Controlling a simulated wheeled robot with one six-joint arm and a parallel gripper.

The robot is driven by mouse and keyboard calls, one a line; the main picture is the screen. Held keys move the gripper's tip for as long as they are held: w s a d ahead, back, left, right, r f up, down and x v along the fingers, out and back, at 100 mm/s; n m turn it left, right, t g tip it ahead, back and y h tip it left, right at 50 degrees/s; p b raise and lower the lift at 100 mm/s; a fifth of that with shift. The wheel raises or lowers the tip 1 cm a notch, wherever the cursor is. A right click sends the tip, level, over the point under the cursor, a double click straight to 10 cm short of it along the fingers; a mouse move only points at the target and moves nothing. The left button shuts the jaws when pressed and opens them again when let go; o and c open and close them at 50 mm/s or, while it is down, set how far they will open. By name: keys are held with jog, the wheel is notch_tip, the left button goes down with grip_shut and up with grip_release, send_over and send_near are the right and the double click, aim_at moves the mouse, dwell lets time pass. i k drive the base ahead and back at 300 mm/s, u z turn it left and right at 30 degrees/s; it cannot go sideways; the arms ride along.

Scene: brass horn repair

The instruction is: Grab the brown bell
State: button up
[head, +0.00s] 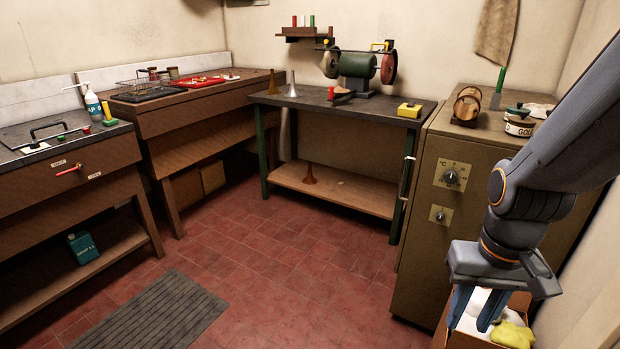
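A brown bell (309,175), a flared cone standing wide end down, is on the wooden lower shelf (345,192) of the green-legged bench in the middle of the head view.
A tan cabinet (427,240) stands between my gripper and the bench. A box with white and yellow cloths (512,335) is behind or under my gripper. A buffing machine (358,66) sits on the bench. The red tiled floor before the shelf is clear; a grey mat (150,312) lies at lower left.

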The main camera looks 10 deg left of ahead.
aim_at(309, 180)
jog(key=u, duration=0.35)
jog(key=i, duration=0.75)
jog(key=u, duration=0.65)
jog(key=i, duration=1.25)
jog(key=z, duration=0.45)
jog(key=i, duration=1.15)
jog(key=z, duration=0.55)
